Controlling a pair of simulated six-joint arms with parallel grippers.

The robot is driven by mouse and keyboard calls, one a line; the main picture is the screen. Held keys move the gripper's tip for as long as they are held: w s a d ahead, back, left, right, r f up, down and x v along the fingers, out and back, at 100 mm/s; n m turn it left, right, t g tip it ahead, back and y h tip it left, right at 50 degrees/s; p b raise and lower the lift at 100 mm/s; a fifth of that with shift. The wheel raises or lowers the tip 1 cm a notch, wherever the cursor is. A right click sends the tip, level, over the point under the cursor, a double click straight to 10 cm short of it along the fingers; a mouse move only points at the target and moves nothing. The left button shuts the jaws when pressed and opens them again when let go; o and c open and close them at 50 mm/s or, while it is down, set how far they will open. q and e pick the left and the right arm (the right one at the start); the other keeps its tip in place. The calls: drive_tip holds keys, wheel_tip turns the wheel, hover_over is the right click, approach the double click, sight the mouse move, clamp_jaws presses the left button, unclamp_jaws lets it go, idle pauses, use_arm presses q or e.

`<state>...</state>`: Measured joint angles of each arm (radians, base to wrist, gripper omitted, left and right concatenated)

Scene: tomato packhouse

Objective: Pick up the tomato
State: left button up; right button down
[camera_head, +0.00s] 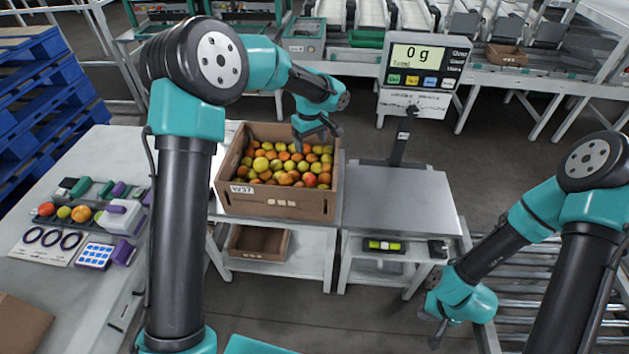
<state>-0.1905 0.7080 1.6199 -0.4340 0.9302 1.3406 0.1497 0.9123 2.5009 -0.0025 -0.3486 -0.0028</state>
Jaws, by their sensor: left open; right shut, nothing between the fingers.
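Many small tomatoes (268,166) in red, orange, yellow and green fill a cardboard box (275,201) on a white stand. Which single tomato the task means cannot be told. My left gripper (317,141) is open over the back right part of the box, with its fingers pointing down. Whether it touches any tomato is unclear. My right gripper (436,335) is shut and empty at the lower right, beside the roller conveyor and well away from the box.
A table (75,276) at left holds sample fruit, rings and tools. Blue pallets (38,85) are behind it. A roller conveyor (541,268) is at right.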

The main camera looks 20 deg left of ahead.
use_arm(q)
approach(312, 177)
drive_tip(key=f, duration=0.5)
drive_tip(key=shift+s+a+f, duration=0.15)
drive_tip(key=shift+a+f, duration=0.05)
drive_tip(key=shift+f, duration=0.05)
drive_tip(key=shift+f, duration=0.1)
drive_tip(key=shift+w+f, duration=0.2)
drive_tip(key=shift+f, duration=2.35)
drive_tip(key=shift+d, duration=0.1)
drive_tip(key=c, duration=0.8)
drive_tip(key=shift+r, duration=0.15)
wheel_tip(312, 177, up, 10)
drive_tip(key=shift+f, duration=0.1)
